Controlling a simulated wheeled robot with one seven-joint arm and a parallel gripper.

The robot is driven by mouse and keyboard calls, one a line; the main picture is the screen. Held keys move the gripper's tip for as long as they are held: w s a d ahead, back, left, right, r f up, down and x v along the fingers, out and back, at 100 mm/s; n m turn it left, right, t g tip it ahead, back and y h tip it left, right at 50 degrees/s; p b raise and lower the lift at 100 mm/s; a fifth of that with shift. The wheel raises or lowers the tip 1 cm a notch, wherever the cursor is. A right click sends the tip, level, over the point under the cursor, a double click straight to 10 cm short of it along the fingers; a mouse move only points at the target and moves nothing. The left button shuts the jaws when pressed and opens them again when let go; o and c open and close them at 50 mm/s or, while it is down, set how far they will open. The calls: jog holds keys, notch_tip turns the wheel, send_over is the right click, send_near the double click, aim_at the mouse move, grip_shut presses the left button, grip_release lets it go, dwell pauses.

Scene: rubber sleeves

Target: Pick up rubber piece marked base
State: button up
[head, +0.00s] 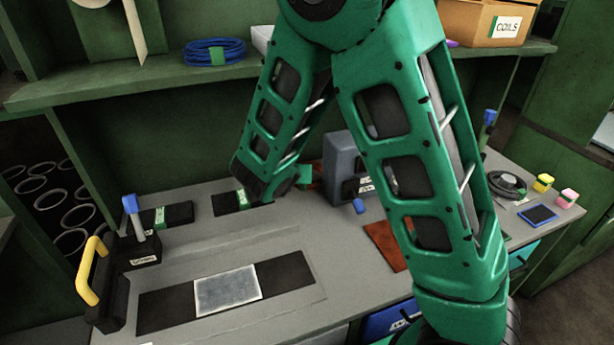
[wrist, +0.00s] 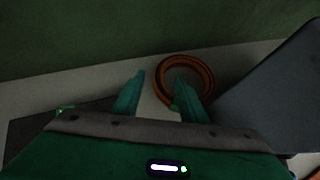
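Two flat black rubber pieces with green bands and small white labels lie at the back of the bench. The left rubber piece (head: 178,214) is beside a blue-handled lever. The right rubber piece (head: 229,203) lies partly behind my arm. The label lettering is too small to read, so I cannot tell which is marked base. In the wrist view my gripper (wrist: 160,78) is open, with its two green fingers apart and nothing between them. A dark flat piece (wrist: 24,130) with a green bit lies left of the fingers, partly hidden by the gripper body.
An orange-brown ring (wrist: 211,82) lies beyond the right finger. A grey box-shaped device (head: 343,150) stands right of my gripper. A grey plate on a black strip (head: 285,273) lies in front. A black block with a yellow handle (head: 90,270) stands at left.

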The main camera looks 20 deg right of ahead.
jog(key=x, duration=0.4)
jog(key=shift+w+f, duration=0.1)
jog(key=shift+f, duration=0.05)
grip_shut()
jog(key=shift+a, duration=0.15)
